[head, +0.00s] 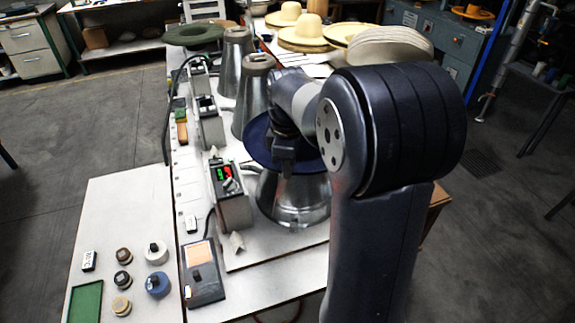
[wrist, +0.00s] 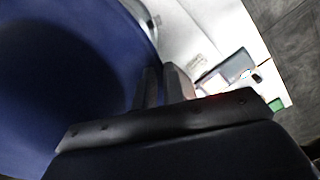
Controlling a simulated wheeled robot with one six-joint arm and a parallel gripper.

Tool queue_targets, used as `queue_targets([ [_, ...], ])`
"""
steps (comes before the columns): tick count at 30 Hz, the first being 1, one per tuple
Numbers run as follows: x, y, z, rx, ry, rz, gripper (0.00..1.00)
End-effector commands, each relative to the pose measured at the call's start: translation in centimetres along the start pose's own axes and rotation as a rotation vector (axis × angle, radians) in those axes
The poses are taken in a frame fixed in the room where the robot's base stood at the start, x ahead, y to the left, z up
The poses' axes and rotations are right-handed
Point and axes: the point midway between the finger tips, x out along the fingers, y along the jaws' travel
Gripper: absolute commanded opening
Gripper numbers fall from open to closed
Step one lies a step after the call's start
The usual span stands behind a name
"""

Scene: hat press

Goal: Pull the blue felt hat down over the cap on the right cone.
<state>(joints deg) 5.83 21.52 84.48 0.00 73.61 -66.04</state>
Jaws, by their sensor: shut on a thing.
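The blue felt hat (head: 257,145) sits on the upper part of the nearest metal cone (head: 292,203), its brim spread around the cone. My gripper (head: 283,160) points down at the near side of the brim and is shut on it. In the wrist view the blue hat (wrist: 65,75) fills the left side, and the two fingers of my gripper (wrist: 163,88) lie close together at its edge. The cap is hidden under the hat, and my arm covers the right part of the hat and cone. I cannot tell how low the hat sits.
A control box (head: 230,195) with a lit display stands just left of the cone. Two more metal cones (head: 254,95) (head: 237,50) stand behind. A green hat (head: 193,34) and straw-coloured hats (head: 310,30) are farther back. Knobs (head: 157,284) lie on the left board.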

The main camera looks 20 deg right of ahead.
Motion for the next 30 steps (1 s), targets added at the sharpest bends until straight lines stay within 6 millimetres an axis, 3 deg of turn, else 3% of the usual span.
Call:
queue_targets([
  [30,0.91,-0.02,0.02,0.0,0.0,0.0,0.0],
])
